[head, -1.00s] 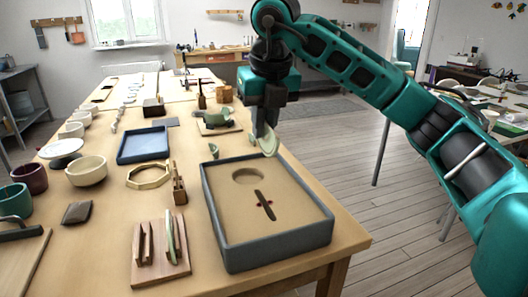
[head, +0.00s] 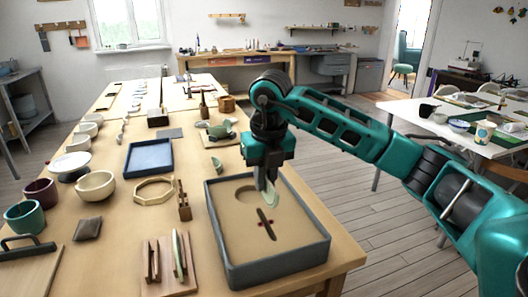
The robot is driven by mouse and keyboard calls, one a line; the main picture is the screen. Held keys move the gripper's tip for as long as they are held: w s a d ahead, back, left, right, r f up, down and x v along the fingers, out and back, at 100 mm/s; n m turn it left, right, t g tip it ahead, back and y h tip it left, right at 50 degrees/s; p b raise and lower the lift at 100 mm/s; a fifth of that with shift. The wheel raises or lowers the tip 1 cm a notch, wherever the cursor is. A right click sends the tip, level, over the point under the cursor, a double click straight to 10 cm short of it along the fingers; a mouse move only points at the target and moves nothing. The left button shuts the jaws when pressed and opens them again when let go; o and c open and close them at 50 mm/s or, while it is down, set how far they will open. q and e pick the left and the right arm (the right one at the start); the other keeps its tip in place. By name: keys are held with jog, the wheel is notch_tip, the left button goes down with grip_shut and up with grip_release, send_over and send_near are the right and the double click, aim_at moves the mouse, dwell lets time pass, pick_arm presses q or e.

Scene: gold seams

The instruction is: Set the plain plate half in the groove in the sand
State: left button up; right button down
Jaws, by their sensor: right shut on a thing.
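My right gripper (head: 265,181) is shut on a pale green plate half (head: 263,199), which hangs on edge from the fingers. It is over the sand in the grey-rimmed tray (head: 219,242), just beyond the groove (head: 265,222). The groove is a dark slot in the sand with small red marks at its sides. The piece looks apart from the groove; whether its lower edge touches the sand I cannot tell. A round hollow (head: 239,194) in the sand is partly hidden behind the piece. My left gripper is not in view.
A wooden rack (head: 157,287) holding a pale green piece (head: 179,253) stands left of the tray. A pale shard (head: 216,164) lies behind the tray. A blue tray (head: 148,158), an octagonal wooden ring (head: 153,191) and several bowls are further left.

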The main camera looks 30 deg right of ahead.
aim_at(265, 198)
jog(key=shift+f+b, duration=0.4)
jog(key=shift+f, duration=0.1)
jog(key=shift+f+b, duration=0.45)
jog(key=shift+f, duration=0.1)
jog(key=shift+f+b, duration=1.05)
jog(key=shift+f, duration=0.3)
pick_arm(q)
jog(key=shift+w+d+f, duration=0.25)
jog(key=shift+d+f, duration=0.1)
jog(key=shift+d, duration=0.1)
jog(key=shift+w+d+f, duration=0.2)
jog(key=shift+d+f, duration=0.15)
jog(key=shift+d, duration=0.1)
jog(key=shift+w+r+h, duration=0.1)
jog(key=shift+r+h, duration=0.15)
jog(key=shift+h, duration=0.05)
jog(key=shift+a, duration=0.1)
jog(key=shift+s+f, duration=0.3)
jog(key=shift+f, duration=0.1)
pick_arm(e)
jog(key=shift+f, duration=0.1)
jog(key=shift+f, duration=0.1)
